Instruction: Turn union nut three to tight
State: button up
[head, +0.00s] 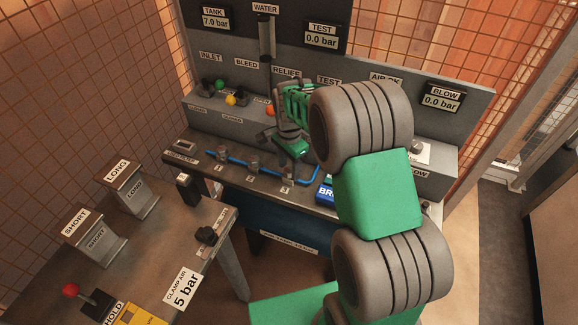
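The blue pipe (236,160) runs along the bench ledge with grey union nuts on it and numbered labels in front. A nut (221,154) sits behind label 1 and another nut (253,163) behind label 2. Union nut three (287,172) sits behind label 3, small and dark, just below my gripper. My gripper (292,150) points down over the pipe near nut three. I cannot tell whether it touches the nut. Its fingertips are too small and overlapped to show whether they are open or shut.
A back panel (210,45) carries pressure displays and labels. Green, yellow and orange valve knobs (231,100) stand left of my gripper. A blue block (325,192) lies right of label 3. A side table (150,250) holds LONG and SHORT stands.

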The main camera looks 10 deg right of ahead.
aim_at(289, 168)
notch_tip(289, 168, up, 8)
jog(key=shift+f+b, duration=0.1)
jog(key=shift+b, duration=0.45)
jog(key=n, duration=0.4)
jog(key=shift+w, duration=0.3)
jog(key=s+f+n, duration=0.4)
jog(key=s, duration=0.1)
jog(key=s+f+n+g, duration=0.1)
jog(key=s+f+n, duration=0.1)
jog(key=shift+s, duration=0.35)
jog(key=s+r+n+t, duration=0.1)
jog(key=s+r+n, duration=0.1)
jog(key=s+r, duration=0.35)
jog(key=s+r+n+t, duration=0.1)
jog(key=s+r, duration=0.1)
jog(key=s, duration=0.7)
jog(key=r+t, duration=0.1)
jog(key=w+r, duration=0.1)
jog(key=r, duration=0.1)
jog(key=r+t, duration=0.1)
jog(key=r, duration=0.1)
jog(key=shift+w+a+t, duration=0.15)
jog(key=shift+w+t, duration=0.15)
jog(key=shift+w, duration=0.05)
